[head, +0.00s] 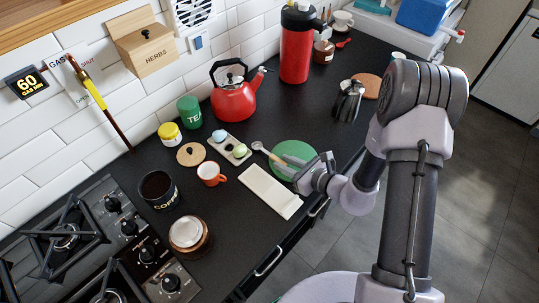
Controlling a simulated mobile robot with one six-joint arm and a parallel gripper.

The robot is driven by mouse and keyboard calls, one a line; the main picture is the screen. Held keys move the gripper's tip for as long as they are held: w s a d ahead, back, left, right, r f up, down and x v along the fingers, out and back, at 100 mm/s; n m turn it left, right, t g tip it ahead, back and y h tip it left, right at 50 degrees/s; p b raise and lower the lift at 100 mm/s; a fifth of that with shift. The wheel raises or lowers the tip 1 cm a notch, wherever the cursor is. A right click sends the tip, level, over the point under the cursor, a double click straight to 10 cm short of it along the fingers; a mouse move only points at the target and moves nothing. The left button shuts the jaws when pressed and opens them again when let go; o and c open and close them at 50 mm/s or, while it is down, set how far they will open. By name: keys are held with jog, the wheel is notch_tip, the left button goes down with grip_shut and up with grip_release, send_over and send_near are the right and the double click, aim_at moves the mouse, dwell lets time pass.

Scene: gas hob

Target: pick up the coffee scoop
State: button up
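The coffee scoop (258,146) looks like a small spoon with a pale metal bowl and a light wooden handle. It is on the dark worktop, between the egg holder and the green round board, with its handle pointing toward my gripper. My gripper (279,163) is over the green board (293,148), at the handle end of the scoop. Its two grey fingers look spread apart, with the handle end near or between them. I cannot tell whether they touch it.
A white rectangular tray (270,191) lies in front, close to my gripper. An egg holder (229,149), an orange cup (210,173) and a red kettle (233,97) stand left and behind. The worktop's front edge runs below my gripper.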

grip_shut()
